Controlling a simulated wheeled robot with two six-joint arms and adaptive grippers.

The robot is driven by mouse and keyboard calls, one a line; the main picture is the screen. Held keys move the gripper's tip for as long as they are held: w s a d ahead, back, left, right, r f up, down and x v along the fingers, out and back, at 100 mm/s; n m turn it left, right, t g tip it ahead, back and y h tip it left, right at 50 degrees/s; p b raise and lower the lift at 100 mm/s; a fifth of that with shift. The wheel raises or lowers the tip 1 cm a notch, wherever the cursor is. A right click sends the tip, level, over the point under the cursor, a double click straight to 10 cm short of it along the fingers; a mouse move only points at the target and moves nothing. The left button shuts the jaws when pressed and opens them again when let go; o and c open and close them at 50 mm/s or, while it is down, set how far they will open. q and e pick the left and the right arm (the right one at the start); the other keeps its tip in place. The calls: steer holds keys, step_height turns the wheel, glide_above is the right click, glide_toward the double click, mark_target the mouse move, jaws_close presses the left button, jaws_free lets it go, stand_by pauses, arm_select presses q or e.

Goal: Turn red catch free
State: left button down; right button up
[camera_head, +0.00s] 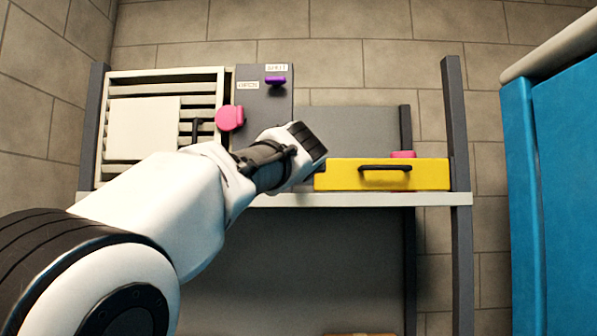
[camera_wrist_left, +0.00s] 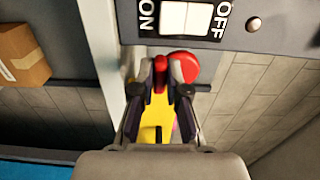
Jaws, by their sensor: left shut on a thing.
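My left gripper (camera_wrist_left: 161,78) is shut on a red catch (camera_wrist_left: 188,66) in the left wrist view. A narrow red part sits between the fingertips, and a rounded red part shows just right of them. In the head view my left arm reaches up to the grey panel. The wrist's end there hides the fingertips and the red catch. A yellow box (camera_head: 432,174) with a black handle is just right of the wrist. Yellow (camera_wrist_left: 152,131) also shows between the fingers in the left wrist view. My right gripper is not in view.
A slatted grille (camera_head: 150,88) with a pink knob (camera_head: 230,118) is left. A purple tab (camera_head: 275,80) is above. A white rocker switch (camera_wrist_left: 186,18) marked ON and OFF is near the fingers. A blue cabinet (camera_head: 560,180) stands at the right.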

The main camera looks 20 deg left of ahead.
arm_select(q)
steer(key=c, duration=1.2)
jaws_free()
steer(key=shift+c, duration=0.2)
steer(key=shift+o, duration=0.3)
steer(key=shift+w+d, duration=0.1)
steer(key=shift+w, duration=0.15)
steer(key=shift+s, duration=0.15)
